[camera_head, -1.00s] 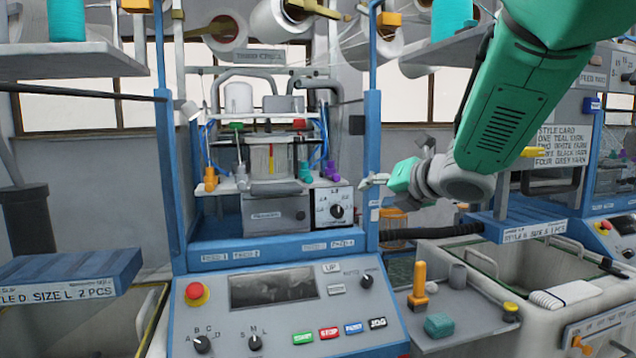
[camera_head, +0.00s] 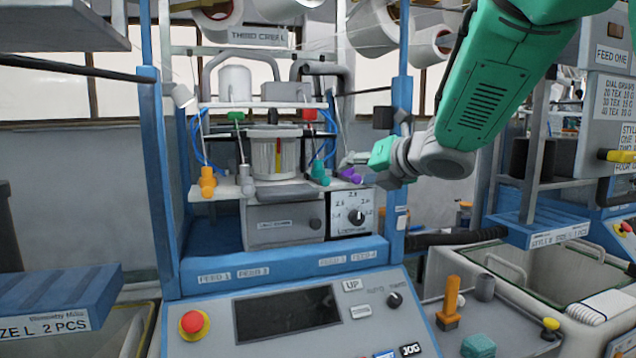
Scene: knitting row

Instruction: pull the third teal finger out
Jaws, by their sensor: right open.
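The teal finger (camera_head: 319,171) is a small upright piece at the front right of the machine's white shelf. It is third from the left in a row, after an orange finger (camera_head: 207,181) and a grey finger (camera_head: 246,180). My right gripper (camera_head: 347,160) comes in from the right on a green arm. It is open, with its tips just above the purple finger in the picture and to the right of the teal one. They appear apart from the teal finger. My left gripper is out of view.
A blue upright post (camera_head: 401,150) stands by my right gripper. Below the shelf is a grey box with a dial (camera_head: 355,215), and in front is a control panel (camera_head: 300,310). A side tray (camera_head: 450,335) holds an orange-handled tool (camera_head: 449,303) and a teal block (camera_head: 478,346).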

